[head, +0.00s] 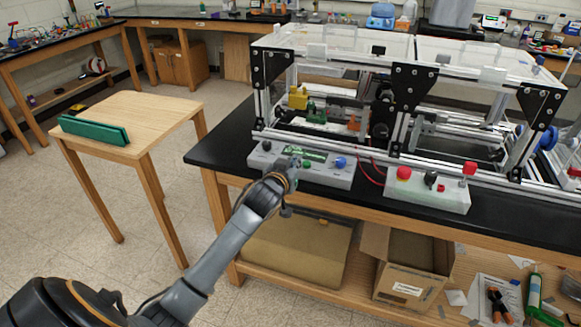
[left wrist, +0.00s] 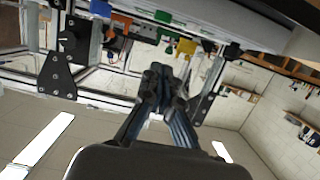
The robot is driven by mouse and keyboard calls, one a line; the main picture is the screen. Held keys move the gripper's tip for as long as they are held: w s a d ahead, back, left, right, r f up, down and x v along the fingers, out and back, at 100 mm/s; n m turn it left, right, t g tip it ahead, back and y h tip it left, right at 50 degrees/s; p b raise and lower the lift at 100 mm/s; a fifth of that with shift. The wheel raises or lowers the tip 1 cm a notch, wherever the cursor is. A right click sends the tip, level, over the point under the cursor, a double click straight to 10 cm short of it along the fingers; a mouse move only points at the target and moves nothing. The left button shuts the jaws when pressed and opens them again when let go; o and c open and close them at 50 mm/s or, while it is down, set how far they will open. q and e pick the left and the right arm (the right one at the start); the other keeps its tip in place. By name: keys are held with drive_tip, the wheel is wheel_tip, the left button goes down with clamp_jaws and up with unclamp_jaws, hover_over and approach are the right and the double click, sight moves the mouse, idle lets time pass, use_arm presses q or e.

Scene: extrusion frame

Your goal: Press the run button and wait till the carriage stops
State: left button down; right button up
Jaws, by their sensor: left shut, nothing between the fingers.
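A grey control box (head: 325,178) stands at the front edge of the black bench, with a black knob (head: 266,146), a green panel (head: 312,155) and a blue knob (head: 340,162). A small green button (head: 307,165) shows beside my left gripper (head: 294,165). Its fingers are shut and empty, over the box. Whether they touch the button I cannot tell. The shut fingers also show in the left wrist view (left wrist: 160,78). Behind is the extrusion frame (head: 400,85) with yellow, green and orange blocks (head: 298,97) inside. I cannot tell which part is the carriage. My right gripper is out of view.
A second grey box (head: 428,190) with red knobs stands to the right on the bench (head: 225,150). Red wires (head: 371,170) run between the boxes. A wooden table (head: 150,112) with a green bar (head: 94,130) stands at left. An open cardboard box (head: 412,265) sits on the lower shelf.

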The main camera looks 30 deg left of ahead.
use_arm(q)
drive_tip(key=v, duration=0.4)
drive_tip(key=shift+w+r, duration=0.1)
drive_tip(key=shift+r, duration=0.05)
idle(0.4)
drive_tip(key=s+d+f+m+g+h, duration=0.15)
drive_tip(key=s+f, duration=0.25)
drive_tip(key=f, duration=0.9)
drive_tip(key=s+d+f+g, duration=0.1)
drive_tip(key=s+f+g, duration=0.25)
drive_tip(key=f, duration=0.85)
drive_tip(key=s+d+f+m+g, duration=0.15)
drive_tip(key=s+f, duration=0.35)
drive_tip(key=f, duration=0.8)
drive_tip(key=s+d+f+g+h, duration=0.1)
drive_tip(key=s+d+f+g, duration=0.1)
drive_tip(key=s+f, duration=0.7)
drive_tip(key=s+d+f+g, duration=0.2)
drive_tip(key=s+d+f, duration=0.1)
drive_tip(key=s+f, duration=0.55)
drive_tip(key=s+d+f+m+g, duration=0.1)
drive_tip(key=s+d+f, duration=0.1)
drive_tip(key=s, duration=0.9)
drive_tip(key=s+d+f+m+g, duration=0.1)
drive_tip(key=s+d+f+g, duration=0.1)
drive_tip(key=s, duration=1)
drive_tip(key=shift+d+f+h, duration=0.15)
drive_tip(key=shift+f+h, duration=0.3)
drive_tip(key=shift+w+g, duration=0.1)
drive_tip(key=shift+g, duration=0.15)
